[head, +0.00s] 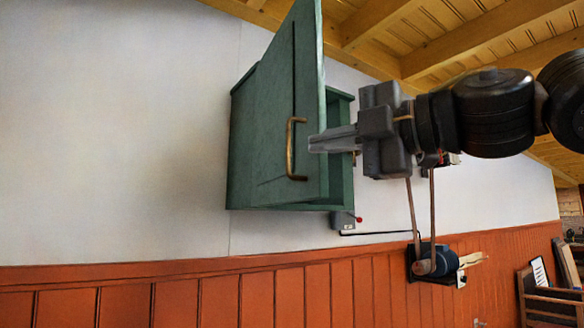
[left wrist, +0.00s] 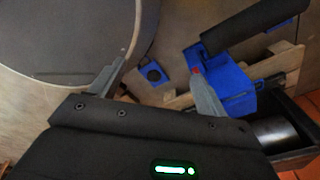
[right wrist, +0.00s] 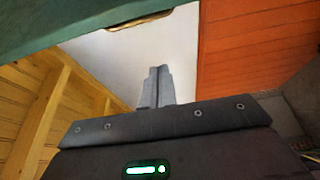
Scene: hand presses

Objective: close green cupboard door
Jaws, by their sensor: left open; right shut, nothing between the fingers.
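The green cupboard (head: 341,185) hangs on the white wall in the head view. Its green door (head: 265,125) stands open, swung out toward me, with a brass handle (head: 290,150) on its face. My right gripper (head: 312,144) is shut and empty, its fingertips overlapping the door's free edge just right of the handle; I cannot tell whether they touch. In the right wrist view, the shut fingers (right wrist: 157,72) point toward the white wall, with a green surface (right wrist: 60,22) at the upper left. My left gripper (left wrist: 155,90) is open and empty, away from the cupboard.
A blue motor-like device (head: 440,262) with belts sits on the wall at lower right. Orange panelling (head: 200,300) covers the lower wall, and a wooden ceiling is above. Blue parts (left wrist: 225,90) and a large round disc (left wrist: 60,35) lie near my left gripper.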

